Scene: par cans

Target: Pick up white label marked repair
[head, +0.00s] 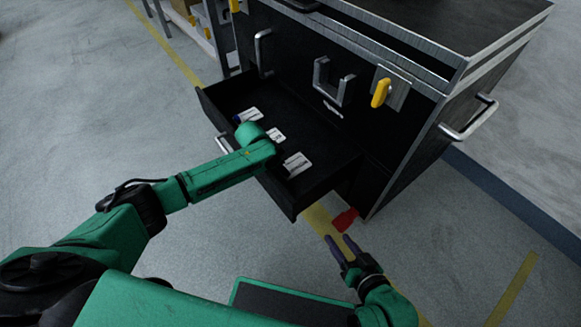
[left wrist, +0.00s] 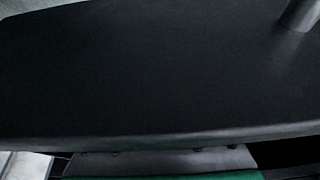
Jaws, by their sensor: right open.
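Three white labels lie in the open black drawer (head: 222,105) in the head view: a far one (head: 249,115), a middle one (head: 277,135) and a near one (head: 296,164). Their print is too small to read, so I cannot tell which says repair. My left arm reaches over the drawer's front side, its wrist end beside the middle label. Its fingers are hidden in the head view, and I cannot make them out in the left wrist view. My right gripper (head: 340,247) is open and empty, low in front of the cabinet, away from the labels.
The black cabinet (head: 415,150) has metal handles and a yellow tag (head: 381,92). A red object (head: 344,220) is by its lower corner, near my right gripper. The left wrist view is mostly a dark surface (left wrist: 150,70) with a metal cylinder (left wrist: 300,15).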

